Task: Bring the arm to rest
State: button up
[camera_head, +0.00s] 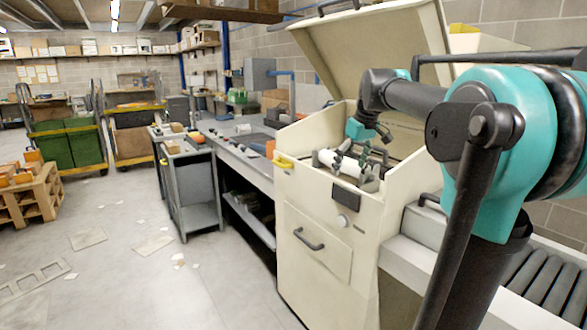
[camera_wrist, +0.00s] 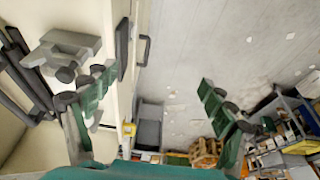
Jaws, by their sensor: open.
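My arm (camera_head: 400,95) reaches from the right over the open cream machine (camera_head: 318,235). My gripper (camera_head: 352,155) hangs low at the machine's open top, small and partly merged with the dark parts there. In the wrist view my gripper (camera_wrist: 158,103) has its two green fingers spread wide, with nothing between them but a view down to the floor. A white cylinder (camera_head: 345,164) lies in the machine's opening close to the fingers. I cannot tell from the head view whether they touch it.
The machine's raised lid (camera_head: 375,50) stands behind my arm. A grey fixture (camera_wrist: 70,45) is close to the left finger in the wrist view. A roller conveyor (camera_head: 550,280) lies at right, a grey bench (camera_head: 235,150) beyond the machine. The floor (camera_head: 130,270) at left is largely open, with scattered sheets.

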jog(key=s+d+f+m+h, duration=0.1)
jog(key=s+f+m, duration=0.2)
jog(key=s+f, duration=0.9)
jog(key=s+d+f+m+t, duration=0.1)
jog(key=s+f+m, duration=0.2)
jog(key=s+f, duration=0.9)
notch_tip(320, 180, down, 9)
jog(key=shift+s+r+m+h, duration=0.2)
jog(key=shift+m+h, duration=0.1)
jog(key=shift+h, duration=0.1)
jog(key=shift+c, duration=0.3)
